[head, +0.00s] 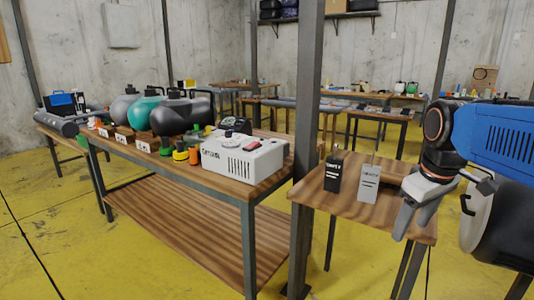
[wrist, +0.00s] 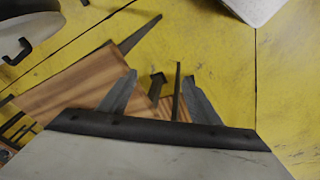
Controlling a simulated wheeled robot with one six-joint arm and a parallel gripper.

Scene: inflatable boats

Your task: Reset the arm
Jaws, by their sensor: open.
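My blue arm reaches in from the right in the head view. My gripper (head: 413,226) hangs down beside the right part of a small wooden table (head: 312,192). In the wrist view, the two grey fingers of my gripper (wrist: 162,90) are spread apart with nothing held between them. Part of a wooden top (wrist: 70,88) shows behind the left finger. A dark upright shape (wrist: 157,88) and a thin dark bar show beyond the fingers; I cannot tell what they are.
A black radio (head: 333,180) and a grey radio (head: 369,184) stand on the small table. A dark post (head: 307,110) rises beside it. A long workbench (head: 225,187) at left holds a white box (head: 244,158) and several tanks. Yellow floor is open at front left.

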